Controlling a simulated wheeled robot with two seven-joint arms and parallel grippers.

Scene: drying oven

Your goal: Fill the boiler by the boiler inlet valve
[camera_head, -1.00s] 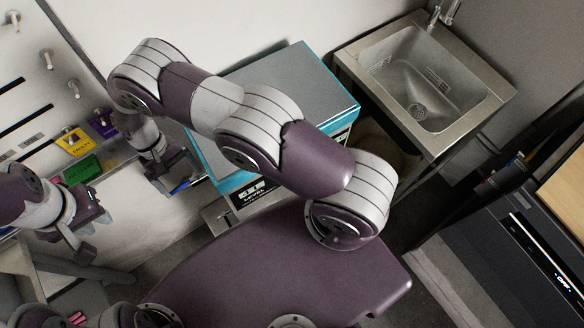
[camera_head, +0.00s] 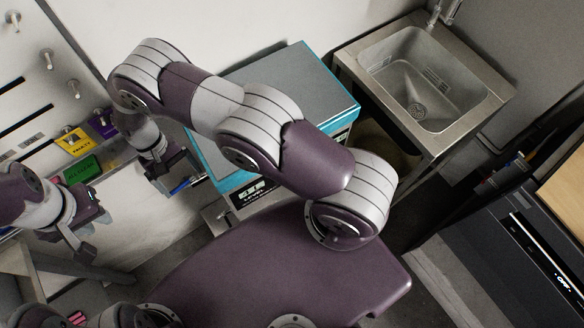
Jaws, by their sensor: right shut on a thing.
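The boiler (camera_head: 300,85) is a teal box with a grey top, behind my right arm in the head view. Its front carries a black and white label panel (camera_head: 253,193), partly covered by my arm. My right gripper (camera_head: 178,182) is at the left side of the box, shut on a small blue part (camera_head: 183,186). This blue part may be the inlet valve's handle; most of it is hidden. My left gripper (camera_head: 88,240) is at the far left, away from the boiler; I cannot tell its opening.
A steel sink (camera_head: 420,85) stands right of the boiler. A dark appliance (camera_head: 500,250) with a lit display is at the right. Yellow (camera_head: 75,142), purple (camera_head: 104,125) and green (camera_head: 82,170) tags are at the left wall. Little room shows between boiler and wall.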

